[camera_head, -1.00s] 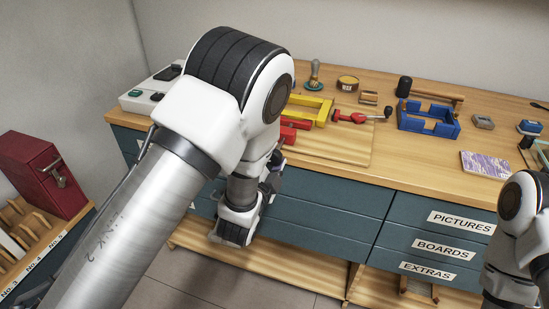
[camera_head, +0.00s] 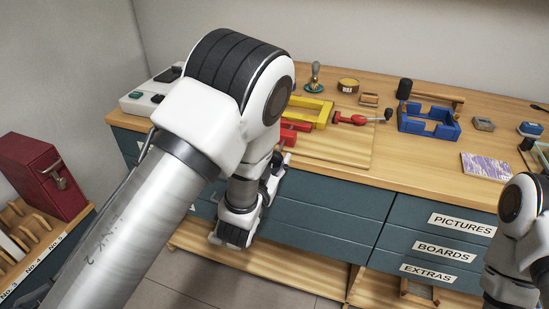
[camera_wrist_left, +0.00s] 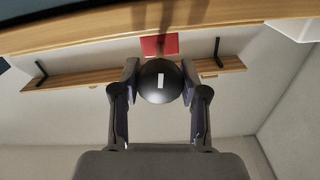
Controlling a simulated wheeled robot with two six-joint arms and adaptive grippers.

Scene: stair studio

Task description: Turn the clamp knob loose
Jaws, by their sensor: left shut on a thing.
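The clamp knob (camera_wrist_left: 158,88) is a dark round ball with a small white mark, seen end-on in the left wrist view. My left gripper (camera_wrist_left: 160,76) has one finger on each side of the knob and is shut on it. A red part of the clamp (camera_wrist_left: 152,46) shows behind the knob. In the head view the red clamp (camera_head: 290,132) sits at the bench's front edge, partly hidden by my left arm. My left gripper (camera_head: 275,170) shows there only in part, just in front of the drawers, and the knob is hidden. My right gripper is out of view.
On the wooden bench (camera_head: 410,160) stand a yellow frame (camera_head: 318,109), a red tool with a dark knob (camera_head: 352,118), a blue frame (camera_head: 428,127) and a mallet (camera_head: 430,92). A red box (camera_head: 42,174) stands at the left.

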